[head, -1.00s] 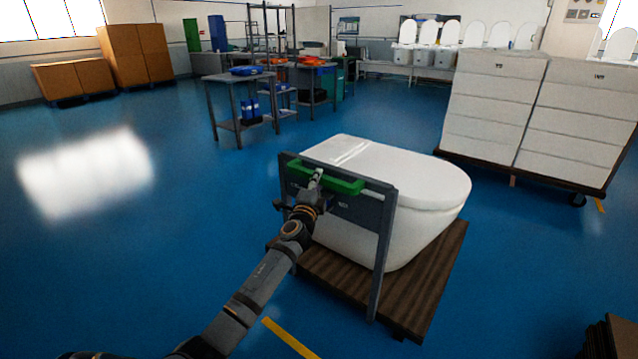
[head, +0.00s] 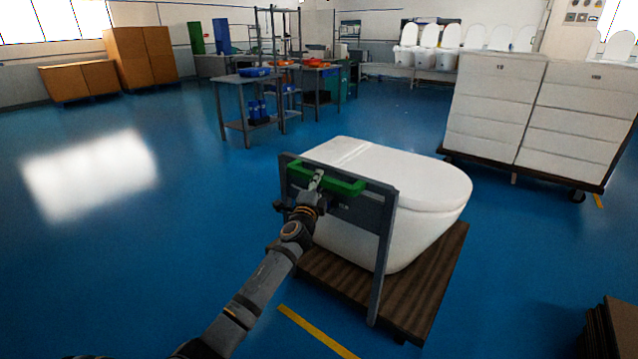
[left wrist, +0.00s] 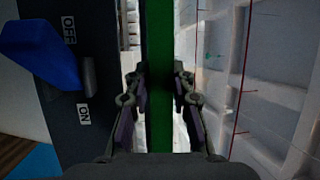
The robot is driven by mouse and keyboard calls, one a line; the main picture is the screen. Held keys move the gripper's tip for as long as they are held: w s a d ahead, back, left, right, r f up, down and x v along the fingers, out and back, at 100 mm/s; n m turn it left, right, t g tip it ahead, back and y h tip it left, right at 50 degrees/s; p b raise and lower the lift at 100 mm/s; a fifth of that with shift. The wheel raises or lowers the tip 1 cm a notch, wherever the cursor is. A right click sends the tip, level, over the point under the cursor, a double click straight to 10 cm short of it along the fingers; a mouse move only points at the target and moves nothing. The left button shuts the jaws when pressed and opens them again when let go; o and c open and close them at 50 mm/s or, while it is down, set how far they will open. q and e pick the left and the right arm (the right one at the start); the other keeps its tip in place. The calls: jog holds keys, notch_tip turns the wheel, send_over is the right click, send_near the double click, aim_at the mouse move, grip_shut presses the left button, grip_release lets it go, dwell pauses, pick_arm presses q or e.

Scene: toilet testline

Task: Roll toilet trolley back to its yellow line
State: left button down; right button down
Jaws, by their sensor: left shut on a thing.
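The toilet trolley (head: 430,289) has a brown wooden deck, a grey upright frame and a green handle bar (head: 342,184). A white toilet (head: 395,185) with its lid down sits on the deck. My left gripper (head: 317,184) is shut on the green handle, which runs between its fingers (left wrist: 160,105) in the left wrist view. A yellow floor line (head: 316,331) lies on the blue floor in front of the trolley's near left side, apart from the deck. In the left wrist view a blue lever (left wrist: 40,50) sits beside OFF and ON labels. My right gripper is not in view.
A cart with white box stacks (head: 535,110) stands behind the trolley to the right. Brown stacked boards (head: 610,330) are at the lower right. Grey workbenches (head: 240,105) stand further back. The floor to the left is clear.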

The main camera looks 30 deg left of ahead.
pick_arm(q)
jog(key=shift+a+r, duration=0.15)
jog(key=shift+r, duration=0.25)
jog(key=c, duration=1.5)
grip_release()
jog(key=o, duration=0.4)
jog(key=shift+s+a, duration=0.2)
jog(key=shift+f, duration=0.15)
jog(key=shift+d+f, duration=0.1)
jog(key=shift+d, duration=0.05)
jog(key=v, duration=1.2)
